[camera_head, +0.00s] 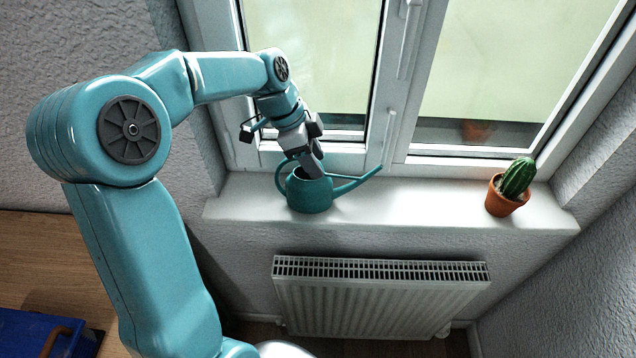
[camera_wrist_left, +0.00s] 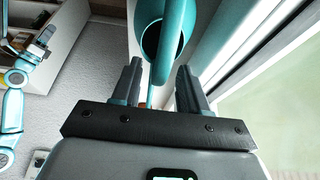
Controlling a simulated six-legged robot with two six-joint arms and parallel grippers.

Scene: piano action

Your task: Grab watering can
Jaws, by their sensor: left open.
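A teal watering can (camera_head: 311,195) stands upright on the white windowsill (camera_head: 430,209), its thin spout pointing right and its looped handle at the left. My left gripper (camera_head: 312,170) is right above and behind the can, pointing down at it. In the left wrist view the can (camera_wrist_left: 148,42) shows its round dark opening, and its handle runs between the two fingers of my left gripper (camera_wrist_left: 158,78). The fingers stand apart, with a gap on each side of the handle. I cannot tell whether either finger touches it.
A potted cactus (camera_head: 508,188) stands at the right end of the sill. The window frame (camera_head: 385,100) and its handles are close behind the can. A radiator (camera_head: 380,300) hangs below. The sill between can and cactus is clear. A blue box (camera_head: 40,335) lies at lower left.

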